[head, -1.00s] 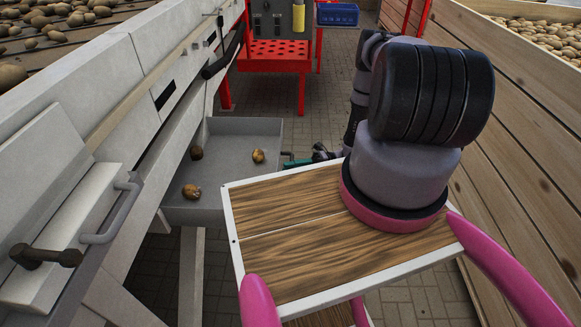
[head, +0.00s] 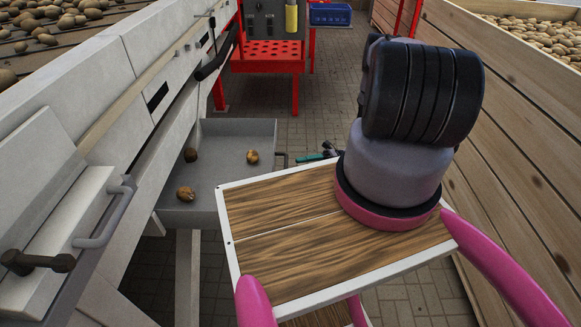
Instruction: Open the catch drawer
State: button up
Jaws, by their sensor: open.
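The catch drawer (head: 222,178) is a grey metal tray pulled out from the left machine side, its inside open to view. Two brown potatoes, one (head: 252,156) near its right side and one (head: 185,194) near its front, lie in it with a dark lump (head: 190,155). Its handle (head: 283,158) sticks out from the right wall. My gripper (head: 312,157), small with green on its fingers, is open and empty just right of the handle, apart from it. Part of it is hidden behind my arm.
A grey bar handle (head: 108,215) juts from the machine at the left. A red perforated stand (head: 268,57) and a blue crate (head: 331,14) are behind. A wooden potato crate (head: 520,130) walls the right. Paved floor (head: 322,112) is clear between.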

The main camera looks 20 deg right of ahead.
jog(key=shift+w+d+f, duration=0.1)
jog(key=shift+d+f, duration=0.15)
jog(key=shift+d, duration=1.05)
jog(key=shift+w+d+f, duration=0.1)
jog(key=shift+d+f, duration=0.1)
jog(key=shift+d, duration=1.1)
jog(key=w+r+n+g+h, duration=0.15)
jog(key=r+n+h, duration=0.3)
jog(key=r, duration=0.65)
jog(key=w+a+r+n+g+h, duration=0.1)
jog(key=w+r+n+h, duration=0.35)
jog(key=r, duration=0.75)
jog(key=w+r+n+g+h, duration=0.1)
jog(key=r+n+h, duration=0.1)
jog(key=r+n, duration=0.7)
jog(key=s+a+r+n+t+h, duration=0.2)
jog(key=s+r+n+h, duration=0.15)
jog(key=r, duration=0.55)
jog(key=s+a+r+n+t+h, duration=0.2)
jog(key=s+a+r+t, duration=0.15)
jog(key=r, duration=0.65)
jog(key=s+a+r+n+t+h, duration=0.1)
jog(key=s+r+n+t, duration=0.5)
jog(key=s, duration=0.6)
notch_tip(320, 180, up, 3)
jog(key=shift+a+f+n, duration=0.2)
jog(key=shift+a+n, duration=0.2)
jog(key=shift+n, duration=0.15)
